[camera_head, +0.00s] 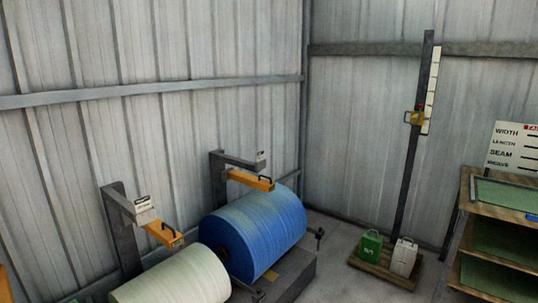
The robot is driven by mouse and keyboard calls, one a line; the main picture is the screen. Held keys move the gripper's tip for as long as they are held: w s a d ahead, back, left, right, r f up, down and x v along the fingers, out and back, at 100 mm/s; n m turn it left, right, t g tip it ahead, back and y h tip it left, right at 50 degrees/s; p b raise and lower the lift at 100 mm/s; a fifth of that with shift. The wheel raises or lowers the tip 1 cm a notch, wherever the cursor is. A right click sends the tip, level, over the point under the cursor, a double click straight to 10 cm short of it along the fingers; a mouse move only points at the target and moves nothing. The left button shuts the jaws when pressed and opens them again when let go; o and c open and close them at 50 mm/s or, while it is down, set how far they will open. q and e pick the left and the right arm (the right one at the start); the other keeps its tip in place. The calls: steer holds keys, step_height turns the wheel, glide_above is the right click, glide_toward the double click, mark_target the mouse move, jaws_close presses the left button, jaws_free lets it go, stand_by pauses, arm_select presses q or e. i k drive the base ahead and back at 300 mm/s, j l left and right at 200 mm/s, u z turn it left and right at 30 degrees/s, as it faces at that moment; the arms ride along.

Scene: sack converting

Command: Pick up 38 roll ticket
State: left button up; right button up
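No ticket that I can read as 38 shows in the head view. A small white tag (144,204) with print too small to read is on the near dark bracket, above an orange arm (160,234) and the cream roll (183,279). A blue roll (255,232) lies on its side behind the cream one. A small tan patch (271,275), perhaps a label, is low beside the blue roll; I cannot tell what it is. Neither of my grippers is in view.
A dark post (409,160) with a white scale stands at the back right. A shelf unit (492,240) and a sign (512,149) are at the right edge.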

mark_target(260, 156)
steer(key=i+l, duration=0.1)
steer(key=i, duration=0.75)
steer(key=i+l+z, duration=0.1)
steer(key=i, duration=0.7)
